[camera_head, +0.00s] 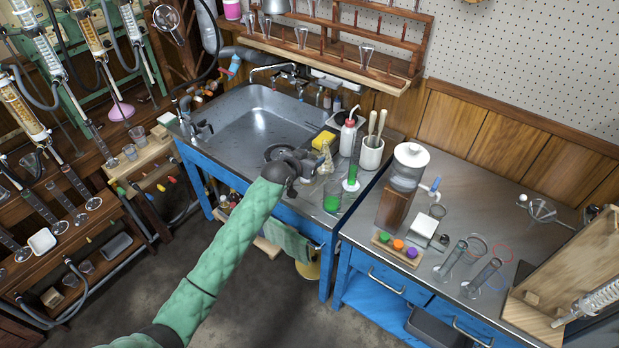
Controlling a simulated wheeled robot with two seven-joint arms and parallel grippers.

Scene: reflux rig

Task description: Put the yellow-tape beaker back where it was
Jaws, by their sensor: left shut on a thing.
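My left gripper (312,163), at the end of the green-sleeved arm, is over the right part of the sink bench. It is shut on a small glass vessel with a pale yellow patch, which I take for the yellow-tape beaker (325,160). The arm and gripper partly hide it. I cannot tell whether its base touches the bench. A glass with green liquid (332,202) stands in front of it, and a narrow cylinder with green liquid (351,182) stands to its right. My right gripper is not in view.
The sink basin (262,118) lies behind the gripper. A yellow sponge (323,139), a wash bottle (348,136) and a white pot of pestles (371,155) crowd the bench's right side. A water container on a wooden block (392,208) stands on the right bench.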

